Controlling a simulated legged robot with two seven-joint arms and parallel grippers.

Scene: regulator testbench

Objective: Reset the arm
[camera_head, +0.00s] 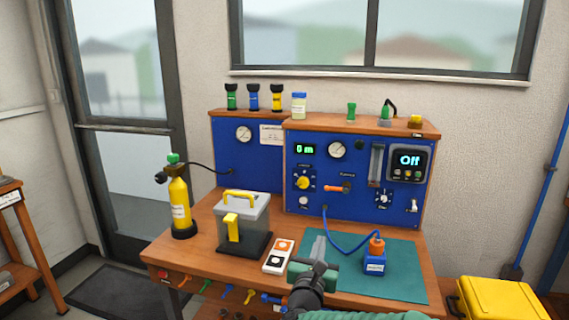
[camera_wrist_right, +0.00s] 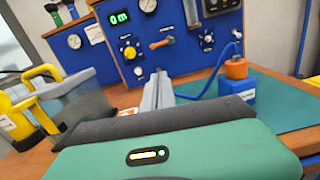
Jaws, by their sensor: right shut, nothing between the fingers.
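My right gripper (camera_head: 318,247) comes in from the bottom of the head view, over the front of the bench by the green mat (camera_head: 405,262). Its grey fingers are together and hold nothing; they also show in the right wrist view (camera_wrist_right: 158,92), pointing toward the blue panel. The blue regulator panel (camera_head: 345,205) stands at the back of the bench, with an "Off" display (camera_head: 409,160), a "0 m" readout (camera_head: 305,149), a yellow knob (camera_head: 304,183) and an orange lever (camera_head: 338,188). My left gripper is not in view.
A blue bottle with an orange cap (camera_head: 375,262) stands on the mat, right of my gripper, with a blue hose to the panel. A control box (camera_head: 278,256), a clear yellow-handled case (camera_head: 257,215) and a yellow cylinder (camera_head: 180,204) stand left. A yellow case (camera_head: 500,300) is at lower right.

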